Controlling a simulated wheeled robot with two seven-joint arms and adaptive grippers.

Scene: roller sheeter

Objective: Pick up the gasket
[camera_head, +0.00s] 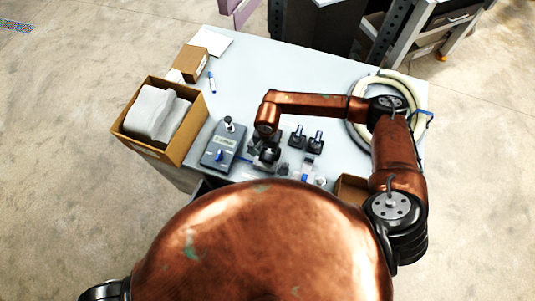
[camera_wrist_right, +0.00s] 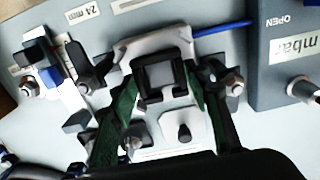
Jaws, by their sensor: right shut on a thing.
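The gasket (camera_wrist_right: 162,82), a black square frame, sits between the two green-sided fingers of my right gripper (camera_wrist_right: 160,100) in the right wrist view. The gripper is shut on it. A pale grey fixture lies right below and around it; I cannot tell whether the gasket still touches that fixture. In the head view my right gripper (camera_head: 265,158) is low over the front part of the table, and the gasket is too small to make out there. My left gripper is not in view.
A grey control box (camera_head: 220,147) with knobs stands just left of the gripper. Two small dark clamps (camera_head: 307,139) stand to the right. A cardboard box (camera_head: 187,142) with white contents is at the left edge, and a coiled hose (camera_head: 408,84) at the right. The table's middle is clear.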

